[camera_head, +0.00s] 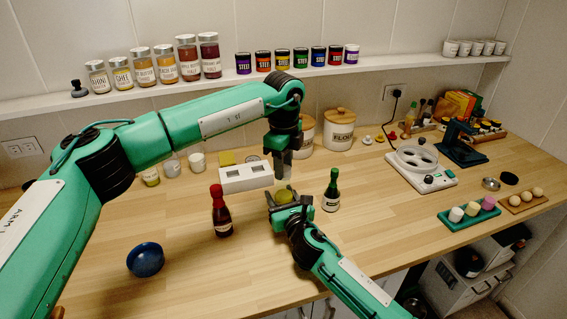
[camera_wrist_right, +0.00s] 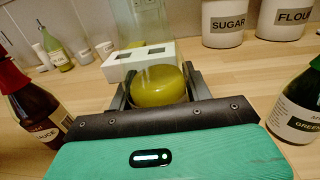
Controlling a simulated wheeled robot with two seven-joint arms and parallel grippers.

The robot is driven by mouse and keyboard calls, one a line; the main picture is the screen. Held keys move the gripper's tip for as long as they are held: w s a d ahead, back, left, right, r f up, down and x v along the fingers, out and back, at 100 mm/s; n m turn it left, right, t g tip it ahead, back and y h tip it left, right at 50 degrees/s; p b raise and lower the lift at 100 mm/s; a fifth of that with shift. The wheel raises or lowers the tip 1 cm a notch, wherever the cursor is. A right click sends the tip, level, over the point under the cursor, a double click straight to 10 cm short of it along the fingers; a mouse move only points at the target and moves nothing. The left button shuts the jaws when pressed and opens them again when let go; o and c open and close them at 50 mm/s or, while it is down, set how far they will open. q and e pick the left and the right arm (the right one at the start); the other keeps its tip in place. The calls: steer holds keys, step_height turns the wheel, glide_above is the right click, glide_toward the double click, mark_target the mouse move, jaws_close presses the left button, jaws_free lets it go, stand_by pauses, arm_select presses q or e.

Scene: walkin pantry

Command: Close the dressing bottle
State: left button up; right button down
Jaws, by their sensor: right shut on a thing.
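The bottle with yellow-green dressing (camera_head: 285,195) stands low between the fingers of my right gripper (camera_head: 287,208). In the right wrist view the right gripper (camera_wrist_right: 160,92) is shut around the rounded lower part of this bottle (camera_wrist_right: 160,88), and its clear glass upper part rises above. My left gripper (camera_head: 283,165) points down right over the bottle, at its clear top. Whether its fingers are open or hold a cap cannot be made out. No cap can be told apart on the bottle.
A red sauce bottle (camera_head: 221,212) stands left of the dressing bottle, a green bottle (camera_head: 331,191) right. A white block with two dark openings (camera_head: 246,178) is close behind. Canisters (camera_head: 339,129) stand at the back. The front middle counter is clear.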

arm_select(q)
steer(key=c, duration=0.5)
steer(key=shift+o, duration=0.2)
